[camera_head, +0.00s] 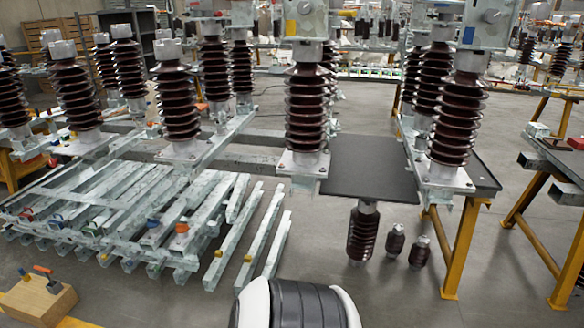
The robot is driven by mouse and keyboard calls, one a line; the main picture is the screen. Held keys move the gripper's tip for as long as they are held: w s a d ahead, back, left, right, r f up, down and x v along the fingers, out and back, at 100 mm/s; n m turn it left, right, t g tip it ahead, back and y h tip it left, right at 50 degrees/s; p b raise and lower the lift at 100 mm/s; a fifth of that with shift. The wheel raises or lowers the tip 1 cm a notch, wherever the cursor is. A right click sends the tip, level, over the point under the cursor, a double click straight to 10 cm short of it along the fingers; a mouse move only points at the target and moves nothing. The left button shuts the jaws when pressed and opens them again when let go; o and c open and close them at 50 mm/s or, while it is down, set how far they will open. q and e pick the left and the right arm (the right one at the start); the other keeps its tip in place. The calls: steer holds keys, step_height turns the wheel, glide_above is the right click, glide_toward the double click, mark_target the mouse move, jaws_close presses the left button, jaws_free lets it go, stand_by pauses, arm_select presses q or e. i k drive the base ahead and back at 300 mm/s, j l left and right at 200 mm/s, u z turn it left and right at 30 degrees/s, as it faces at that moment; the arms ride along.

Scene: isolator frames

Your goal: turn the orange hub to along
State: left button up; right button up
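I cannot pick out the orange hub for certain. A yellow-orange mark (290,27) shows on the metal box (305,18) on top of the middle brown insulator (307,105), at the top edge of the head view. Another metal box (488,22) with a round hub in grey sits at the top right, above the right insulator (455,118). Neither of my grippers is in view.
Steel bars (200,215) lie stacked at left. A dark plate (365,168) spans between the insulator frames. Several insulators (363,235) stand below it. Yellow trestle legs (461,245) stand at right. A wooden block (38,298) is at lower left. Grey floor is open at lower right.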

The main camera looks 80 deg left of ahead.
mark_target(181, 228)
steer(key=u, duration=3.75)
steer(key=i+z, duration=0.1)
